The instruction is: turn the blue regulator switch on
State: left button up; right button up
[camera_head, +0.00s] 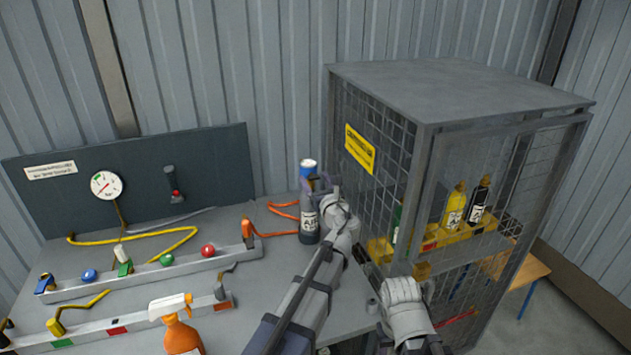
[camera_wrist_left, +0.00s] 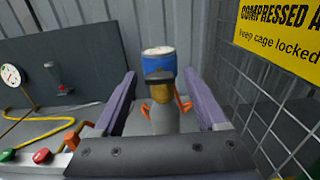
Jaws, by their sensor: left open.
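The blue regulator switch (camera_head: 308,163) is the round blue knob with a pale top on a dark grey cylinder (camera_head: 308,236) labelled AIR. The cylinder stands upright at the back of the bench, left of the cage. In the left wrist view the blue knob (camera_wrist_left: 158,62) shows above a brass fitting (camera_wrist_left: 160,92). My left gripper (camera_head: 320,184) is open, its purple fingers on either side of the knob and fitting. Whether they touch it I cannot tell. A white link of my right arm shows low by the cage; its gripper is not seen.
A wire cage (camera_head: 455,85) with a yellow sign stands close on the right, bottles inside. On the left are a gauge (camera_head: 106,185), a rail (camera_head: 150,275) with coloured knobs, yellow and orange hoses, and a spray bottle (camera_head: 180,333) at the front.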

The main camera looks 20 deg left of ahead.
pick_arm(q)
jog(key=shift+c, duration=0.2)
grip_shut()
dwell(0.3)
jog(key=shift+n, duration=0.4)
jog(key=n, duration=1.2)
jog(key=shift+n, duration=2.5)
